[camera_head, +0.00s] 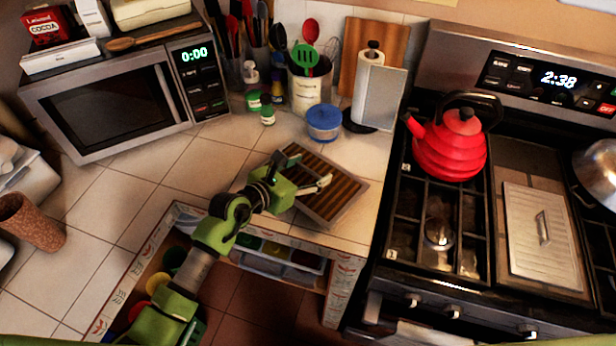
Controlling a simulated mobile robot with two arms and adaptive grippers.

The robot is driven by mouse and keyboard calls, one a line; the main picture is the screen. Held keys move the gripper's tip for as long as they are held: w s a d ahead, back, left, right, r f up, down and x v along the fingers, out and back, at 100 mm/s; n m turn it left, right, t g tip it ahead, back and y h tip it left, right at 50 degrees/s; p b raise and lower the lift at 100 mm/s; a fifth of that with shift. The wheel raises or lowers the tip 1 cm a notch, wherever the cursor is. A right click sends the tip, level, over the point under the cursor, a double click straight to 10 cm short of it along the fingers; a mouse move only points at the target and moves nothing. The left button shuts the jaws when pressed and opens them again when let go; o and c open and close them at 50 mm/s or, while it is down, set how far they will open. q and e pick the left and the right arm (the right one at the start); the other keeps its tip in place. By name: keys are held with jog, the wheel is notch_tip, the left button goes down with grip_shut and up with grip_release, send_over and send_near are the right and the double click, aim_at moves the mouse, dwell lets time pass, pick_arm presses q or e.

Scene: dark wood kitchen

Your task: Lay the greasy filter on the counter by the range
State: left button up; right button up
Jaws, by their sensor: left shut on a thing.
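The greasy filter (342,192) is a flat, square, brown slatted panel with a grey metal frame. It lies flat or nearly flat at the white tiled counter (215,163), close to the left side of the range (395,265). I cannot tell whether its whole underside touches the tiles. My left gripper (308,170) is shut on the filter at its left side, with one finger at the upper left edge and the other reaching over the slats. The arm comes up from the lower left. My right gripper is not in view.
A blue-lidded tub (323,122), a paper towel roll (368,85) and a utensil crock (308,88) stand behind the filter. A microwave (115,100) is at the left. A red kettle (450,145) sits on the range. An open drawer (285,258) lies below the counter edge.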

aim_at(307, 179)
pick_arm(q)
notch_tip(307, 179, down, 3)
jog(key=shift+w+a+f, duration=0.1)
jog(key=shift+w, duration=0.05)
jog(key=o, duration=1.3)
jog(key=shift+c, duration=0.2)
jog(key=b+v, duration=0.1)
jog(key=v, duration=1)
jog(key=shift+s, duration=0.25)
jog(key=shift+s+a+r, duration=0.25)
